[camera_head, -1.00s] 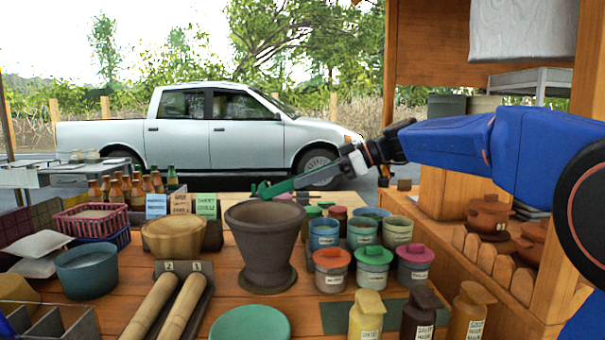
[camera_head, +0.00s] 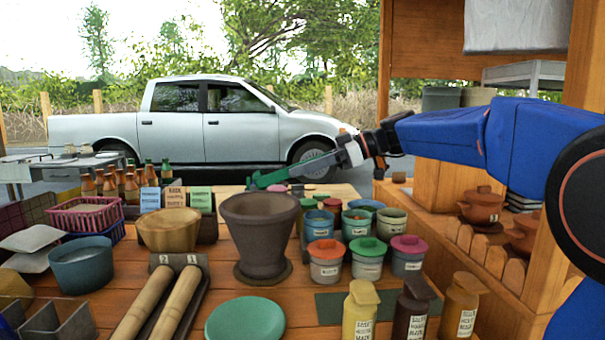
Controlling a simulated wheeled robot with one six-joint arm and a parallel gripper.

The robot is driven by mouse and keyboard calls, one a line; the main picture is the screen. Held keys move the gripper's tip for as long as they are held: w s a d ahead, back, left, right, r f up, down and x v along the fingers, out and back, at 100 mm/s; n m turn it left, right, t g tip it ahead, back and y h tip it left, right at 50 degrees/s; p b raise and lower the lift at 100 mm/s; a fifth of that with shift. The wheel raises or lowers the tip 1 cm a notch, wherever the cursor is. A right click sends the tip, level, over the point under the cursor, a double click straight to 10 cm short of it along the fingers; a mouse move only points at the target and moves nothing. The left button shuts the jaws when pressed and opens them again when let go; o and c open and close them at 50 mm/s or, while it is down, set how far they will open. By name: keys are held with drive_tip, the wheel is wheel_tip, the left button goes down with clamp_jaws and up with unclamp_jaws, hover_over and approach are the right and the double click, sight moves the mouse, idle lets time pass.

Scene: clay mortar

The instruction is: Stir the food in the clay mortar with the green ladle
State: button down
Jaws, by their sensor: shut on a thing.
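The clay mortar (camera_head: 259,238) is a dark brown, wide-mouthed pot standing upright on the wooden table. Its inside is mostly hidden, so I cannot see the food. My gripper (camera_head: 349,152) is shut on the green ladle (camera_head: 300,170), to the right of the mortar and above it. The ladle points left and slants slightly down. Its head (camera_head: 262,180) appears just above the mortar's far rim, and I cannot tell whether it is over the opening or behind it.
Lidded jars and cups (camera_head: 367,258) stand close right of the mortar. A wooden bowl (camera_head: 170,230) is to its left, two wooden rollers (camera_head: 167,305) front left, a green plate (camera_head: 245,320) in front. Bottles (camera_head: 460,304) stand front right.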

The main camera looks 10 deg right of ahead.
sight(285, 169)
drive_tip(key=a+r+h, duration=0.1)
drive_tip(key=h, duration=0.1)
drive_tip(key=a+r+h, duration=0.3)
drive_tip(key=r+h, duration=0.1)
drive_tip(key=shift+w+a+r+n+g+h, duration=0.1)
drive_tip(key=shift+a+r+n+g+h, duration=0.1)
drive_tip(key=shift+n+g+h, duration=0.1)
drive_tip(key=a+r+h, duration=0.2)
drive_tip(key=a+h, duration=0.4)
drive_tip(key=h, duration=0.1)
drive_tip(key=shift+a, duration=0.2)
drive_tip(key=shift+r, duration=0.1)
